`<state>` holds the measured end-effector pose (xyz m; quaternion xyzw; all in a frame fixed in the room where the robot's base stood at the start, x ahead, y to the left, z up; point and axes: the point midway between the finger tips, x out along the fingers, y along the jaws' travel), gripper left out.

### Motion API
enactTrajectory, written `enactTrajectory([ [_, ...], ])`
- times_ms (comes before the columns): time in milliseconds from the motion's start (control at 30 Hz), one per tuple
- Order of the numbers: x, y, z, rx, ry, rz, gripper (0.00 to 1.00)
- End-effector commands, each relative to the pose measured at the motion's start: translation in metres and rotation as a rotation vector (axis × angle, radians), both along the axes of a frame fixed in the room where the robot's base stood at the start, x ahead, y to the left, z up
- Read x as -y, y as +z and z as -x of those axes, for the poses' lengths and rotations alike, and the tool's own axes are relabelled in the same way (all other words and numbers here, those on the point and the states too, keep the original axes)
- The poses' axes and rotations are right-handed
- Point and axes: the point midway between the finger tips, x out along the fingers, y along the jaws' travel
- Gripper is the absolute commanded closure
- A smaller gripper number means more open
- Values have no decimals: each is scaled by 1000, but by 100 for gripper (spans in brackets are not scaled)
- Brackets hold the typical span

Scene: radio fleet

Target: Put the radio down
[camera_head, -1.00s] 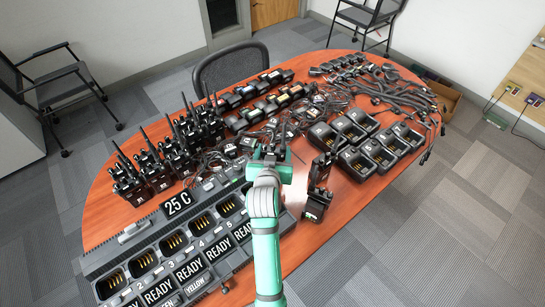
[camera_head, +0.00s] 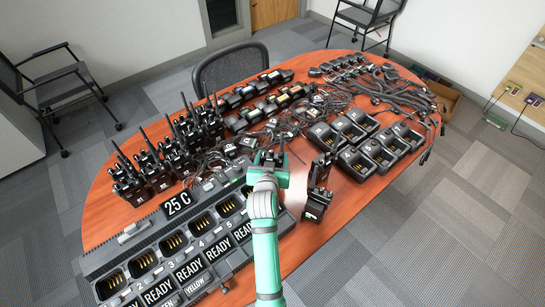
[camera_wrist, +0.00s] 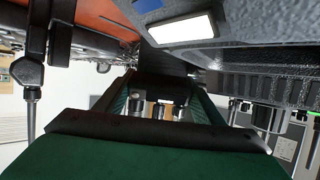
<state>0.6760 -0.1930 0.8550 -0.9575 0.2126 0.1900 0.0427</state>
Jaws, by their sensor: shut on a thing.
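My gripper (camera_head: 270,158) is over the table, just behind the right end of the multi-bay charger. It is shut on a black radio (camera_wrist: 160,90), seen between the green fingers in the wrist view. Most of the radio is hidden by the hand and wrist, so I cannot tell whether it touches the table. Two other black radios stand close to the right of my gripper, a rear one (camera_head: 321,168) and a front one (camera_head: 315,206).
The multi-bay charger (camera_head: 118,242) with READY displays fills the table's front left. Several radios with antennas (camera_head: 165,155) stand at left. Cables and batteries lie behind, and several single chargers (camera_head: 368,148) at right. Bare wooden table (camera_head: 347,205) shows at front right.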

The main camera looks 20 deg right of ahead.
Motion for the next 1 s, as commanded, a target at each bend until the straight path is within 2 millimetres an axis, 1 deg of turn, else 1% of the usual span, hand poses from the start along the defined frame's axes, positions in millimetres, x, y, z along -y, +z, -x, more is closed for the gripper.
enactTrajectory([
  [33, 0, 0, 0, 0, 0, 0, 31],
  [67, 0, 0, 0, 0, 0, 0, 23],
  [100, 0, 0, 0, 0, 0, 0, 19],
  [367, -1, -1, 0, -1, 1, -1, 19],
  [467, -1, 3, 0, -1, 2, -1, 19],
  [567, -5, 6, 9, -2, 2, -1, 19],
  [667, -11, 12, 22, 0, 2, 0, 19],
  [900, -30, 31, 64, 0, 2, -1, 19],
  [1000, -38, 38, 78, 0, 2, 0, 19],
])
